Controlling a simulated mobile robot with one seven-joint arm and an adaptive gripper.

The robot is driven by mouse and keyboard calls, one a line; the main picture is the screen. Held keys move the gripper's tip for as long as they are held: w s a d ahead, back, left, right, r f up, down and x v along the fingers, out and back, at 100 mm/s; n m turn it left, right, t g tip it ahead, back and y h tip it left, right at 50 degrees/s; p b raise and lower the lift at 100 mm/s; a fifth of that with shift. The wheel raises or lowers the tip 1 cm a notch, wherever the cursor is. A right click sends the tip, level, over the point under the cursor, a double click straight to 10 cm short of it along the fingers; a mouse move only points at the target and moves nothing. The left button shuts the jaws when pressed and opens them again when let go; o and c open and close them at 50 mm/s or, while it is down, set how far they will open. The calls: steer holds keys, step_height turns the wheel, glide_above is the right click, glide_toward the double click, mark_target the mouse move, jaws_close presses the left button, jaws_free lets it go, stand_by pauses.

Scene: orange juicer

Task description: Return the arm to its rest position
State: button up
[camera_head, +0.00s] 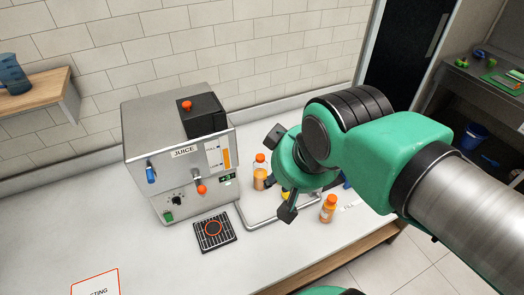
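My green arm enters from the right and reaches toward the middle of the picture. My gripper (283,172) is at its end, to the right of the juicer and above the counter. Dark gripper parts show at the upper and lower left of the green wrist. No held thing is visible. The grey juicer (143,166) stands upright on the counter, with an orange knob on top and an orange-tipped spout.
An orange bottle (260,173) stands beside the juicer, and another (328,209) stands under my arm. A metal rail frame (262,222) lies between them. A black drip grate (214,232) is in front of the juicer. The white counter (70,220) is mostly clear at left.

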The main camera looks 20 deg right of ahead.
steer(key=shift+f+b, duration=1.95)
steer(key=shift+f, duration=0.15)
steer(key=shift+r, duration=0.1)
